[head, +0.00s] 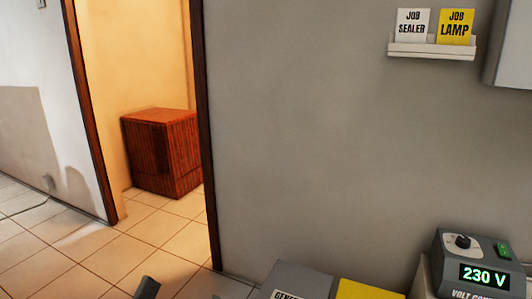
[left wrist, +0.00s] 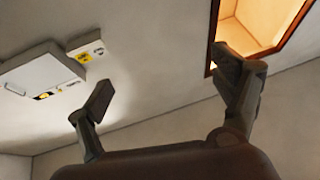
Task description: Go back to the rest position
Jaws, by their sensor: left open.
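My left gripper (left wrist: 165,78) fills the lower part of the left wrist view. Its two dark fingers are spread wide apart with nothing between them. In the head view a small dark tip of my left arm or gripper (head: 146,288) shows at the bottom edge, and the rest is cut off. My right gripper shows in neither view.
A voltage unit (head: 484,262) reading "230 V" stands at the lower right, beside a yellow box (head: 368,290) and a grey box (head: 297,281). A card holder (head: 432,50) with two job cards hangs on the wall. Through the open doorway stands a reddish-brown slatted cabinet (head: 163,152).

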